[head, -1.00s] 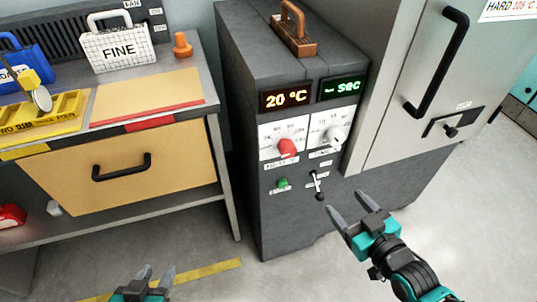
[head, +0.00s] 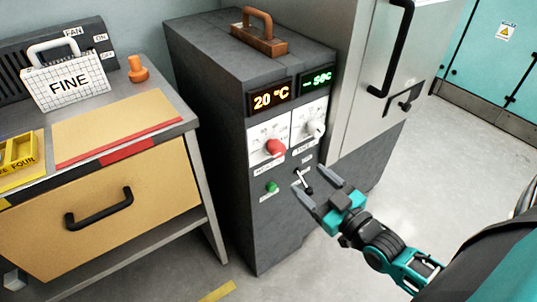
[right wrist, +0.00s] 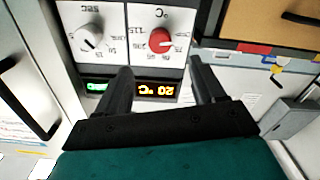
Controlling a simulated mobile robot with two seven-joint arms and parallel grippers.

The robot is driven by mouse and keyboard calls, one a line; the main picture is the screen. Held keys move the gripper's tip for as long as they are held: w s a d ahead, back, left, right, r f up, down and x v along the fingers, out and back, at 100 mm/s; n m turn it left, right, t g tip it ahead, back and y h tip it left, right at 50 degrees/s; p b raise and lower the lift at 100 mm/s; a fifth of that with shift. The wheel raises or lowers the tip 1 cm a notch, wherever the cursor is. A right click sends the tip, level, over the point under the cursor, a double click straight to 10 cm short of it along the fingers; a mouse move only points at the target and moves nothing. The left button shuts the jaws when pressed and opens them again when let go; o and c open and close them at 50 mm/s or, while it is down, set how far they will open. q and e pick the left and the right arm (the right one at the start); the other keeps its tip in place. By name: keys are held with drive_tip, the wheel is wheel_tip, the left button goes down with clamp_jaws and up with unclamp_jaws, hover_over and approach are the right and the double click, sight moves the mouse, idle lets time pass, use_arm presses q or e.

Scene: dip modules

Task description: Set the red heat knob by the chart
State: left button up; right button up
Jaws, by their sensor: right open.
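The red heat knob (head: 275,147) sits on a white dial plate on the front of the dark grey cabinet (head: 215,100). It also shows in the right wrist view (right wrist: 160,40), ahead of the fingers. An orange display (head: 271,97) above it reads 20 °C. A white knob (head: 316,129) with its own dial is to its right, under a green display (head: 316,79). My right gripper (head: 315,187) is open and empty, below and right of the red knob, in front of the toggle lever. My left gripper is out of view. I cannot make out a chart.
A workbench with a drawer (head: 100,210) stands at left, holding a FINE box (head: 70,82). A steel door with a black handle (head: 391,50) is at right.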

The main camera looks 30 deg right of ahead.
sight(281, 153)
drive_tip(key=w, duration=0.4)
drive_tip(key=w+b, duration=0.1)
drive_tip(key=w, duration=0.6)
drive_tip(key=shift+w+a, duration=0.35)
drive_tip(key=shift+a, duration=0.05)
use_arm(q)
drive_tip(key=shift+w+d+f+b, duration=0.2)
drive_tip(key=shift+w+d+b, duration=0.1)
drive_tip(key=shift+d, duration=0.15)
use_arm(e)
drive_tip(key=shift+w, duration=0.55)
drive_tip(key=shift+c, duration=0.3)
drive_tip(key=c, duration=1)
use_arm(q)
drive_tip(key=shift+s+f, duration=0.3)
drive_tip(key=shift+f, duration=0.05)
use_arm(e)
drive_tip(key=shift+o, duration=0.2)
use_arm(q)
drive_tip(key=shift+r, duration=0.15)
